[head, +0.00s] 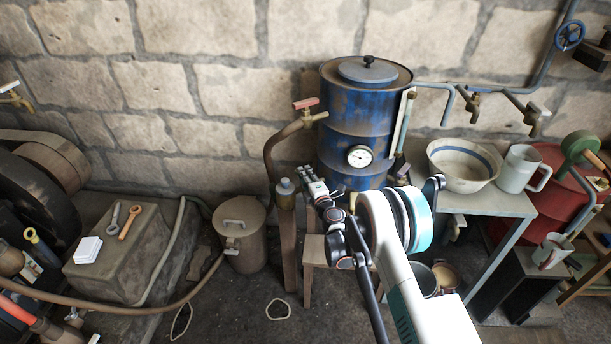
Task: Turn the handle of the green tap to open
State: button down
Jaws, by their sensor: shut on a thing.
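No tap with a plainly green handle can be made out. A brass tap with a pink-red handle (306,104) sticks out left from the blue drum (338,97). Two dull taps hang from the pipe right of the drum: one nearer the drum (472,103) and one further right (534,118). Another tap (14,98) with a pale handle is at the far left wall. My gripper (308,177) is low in front of the drum, below the pink-red handle and apart from it. Its fingers look closed, but what they hold is too small to make out.
A small jar-like thing (286,190) on a post stands just left of my gripper. A lidded can (240,228) is further left. A bowl (463,164) and a mug (523,167) stand on the right-hand table. A blue valve wheel (569,35) is at upper right.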

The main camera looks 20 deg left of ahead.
jog(key=shift+n+g+y, duration=1)
jog(key=shift+g+y, duration=0.1)
jog(key=c, duration=1.6)
grip_release()
jog(key=v, duration=1.2)
